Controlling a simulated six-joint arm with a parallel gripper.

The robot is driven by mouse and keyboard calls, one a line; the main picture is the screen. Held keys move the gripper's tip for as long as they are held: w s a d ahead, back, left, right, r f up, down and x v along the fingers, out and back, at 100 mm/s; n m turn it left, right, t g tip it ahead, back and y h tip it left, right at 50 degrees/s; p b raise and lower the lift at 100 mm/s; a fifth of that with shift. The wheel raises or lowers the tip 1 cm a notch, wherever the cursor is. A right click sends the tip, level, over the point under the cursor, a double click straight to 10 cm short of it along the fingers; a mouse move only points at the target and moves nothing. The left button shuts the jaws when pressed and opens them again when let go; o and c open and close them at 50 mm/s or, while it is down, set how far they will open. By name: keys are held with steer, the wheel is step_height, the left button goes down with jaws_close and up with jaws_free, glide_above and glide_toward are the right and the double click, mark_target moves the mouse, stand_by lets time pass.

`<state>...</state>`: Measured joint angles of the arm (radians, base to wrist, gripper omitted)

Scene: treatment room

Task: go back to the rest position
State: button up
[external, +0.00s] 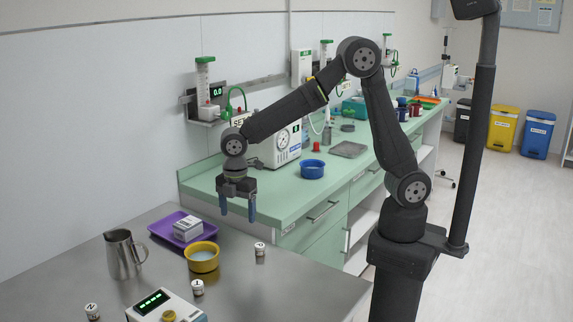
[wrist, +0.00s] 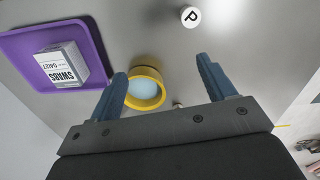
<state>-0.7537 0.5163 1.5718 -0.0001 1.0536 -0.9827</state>
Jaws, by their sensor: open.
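My gripper (external: 238,208) is open and empty, pointing down above the steel table (external: 310,288). Its two blue fingers also show in the wrist view (wrist: 165,88), apart, with nothing held between them. A yellow bowl (external: 203,259) with pale contents stands on the table below and left of the gripper. It also shows in the wrist view (wrist: 158,88), partly behind the left finger. A purple tray (external: 164,229) holds a white swabs box (external: 187,229). My arm is raised and bent at the elbow.
A steel jug (external: 123,255), several small lettered white-topped jars (external: 260,249) and a device with a green display (external: 165,308) stand on the steel table. Behind is a green counter (external: 290,196) with a blue bowl (external: 312,169) and a gauge machine (external: 281,145). The air around the gripper looks clear.

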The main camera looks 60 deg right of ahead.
steer(key=s+a+f, duration=0.2)
steer(key=s+a, duration=0.1)
steer(key=s+a+f, duration=0.3)
steer(key=s+a, duration=0.1)
steer(key=s+a+f, duration=0.2)
steer(key=s+a, duration=0.1)
steer(key=s, duration=0.1)
steer(key=shift+a+f, duration=0.15)
steer(key=shift+a, duration=0.2)
